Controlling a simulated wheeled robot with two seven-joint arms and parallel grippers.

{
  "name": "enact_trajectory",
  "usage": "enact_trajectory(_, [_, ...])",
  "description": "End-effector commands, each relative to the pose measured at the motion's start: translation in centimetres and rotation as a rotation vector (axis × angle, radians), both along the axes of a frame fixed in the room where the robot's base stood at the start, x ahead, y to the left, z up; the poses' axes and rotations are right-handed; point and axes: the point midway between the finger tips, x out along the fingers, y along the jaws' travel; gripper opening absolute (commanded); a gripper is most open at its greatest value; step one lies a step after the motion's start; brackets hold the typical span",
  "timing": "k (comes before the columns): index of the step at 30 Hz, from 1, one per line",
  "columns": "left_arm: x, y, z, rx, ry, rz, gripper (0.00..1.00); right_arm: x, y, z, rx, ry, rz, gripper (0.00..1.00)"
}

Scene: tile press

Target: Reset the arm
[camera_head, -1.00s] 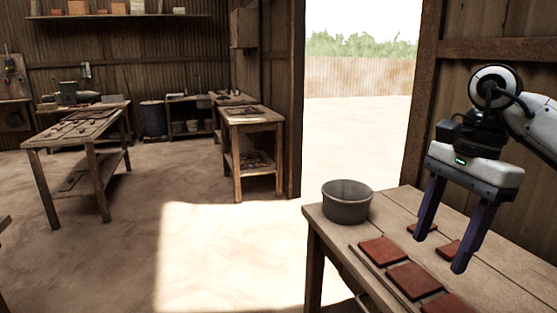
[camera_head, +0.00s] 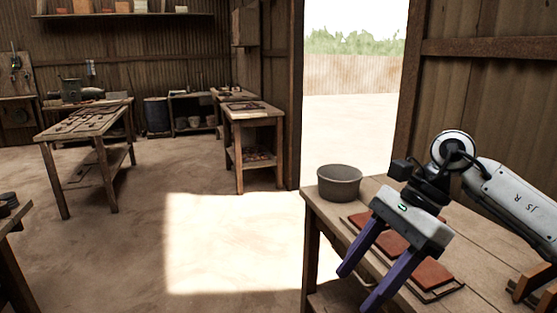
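My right gripper (camera_head: 358,290) hangs from the arm that comes in from the right. Its two purple fingers are spread apart with nothing between them. They point down and to the left, over the near left edge of the wooden table. Reddish-brown tiles (camera_head: 432,274) lie on the table to the right of the fingers, partly hidden behind the gripper. A grey round bucket (camera_head: 339,187) stands upright at the table's far left corner, apart from the gripper. My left gripper is not in the view.
The wooden table (camera_head: 480,238) fills the lower right, with a wooden piece (camera_head: 527,284) at its right. A small table (camera_head: 253,115) and a workbench (camera_head: 88,122) stand farther back. A dark table edge (camera_head: 10,218) shows at the left. The middle floor is clear.

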Motion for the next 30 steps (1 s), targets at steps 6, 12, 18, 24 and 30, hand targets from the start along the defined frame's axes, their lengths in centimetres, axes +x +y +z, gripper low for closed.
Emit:
enact_trajectory(6, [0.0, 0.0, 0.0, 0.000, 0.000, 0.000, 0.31, -3.6, 10.4, -2.2, 0.413, 0.277, -0.127, 0.57])
enact_trajectory(12, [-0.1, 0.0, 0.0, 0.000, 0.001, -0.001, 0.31, -4.7, 16.5, -0.2, 0.868, 0.732, -0.422, 0.57])
enact_trajectory(18, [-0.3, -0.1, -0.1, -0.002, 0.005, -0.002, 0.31, -1.5, 15.4, -1.0, 1.226, 1.279, -0.829, 0.57])
enact_trajectory(24, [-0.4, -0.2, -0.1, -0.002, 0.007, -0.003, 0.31, 1.2, 9.1, -10.1, 1.491, 1.893, -1.359, 0.57])
enact_trajectory(30, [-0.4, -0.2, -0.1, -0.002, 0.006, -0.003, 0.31, -2.7, 2.7, -23.4, -1.308, -1.949, 1.542, 0.57])
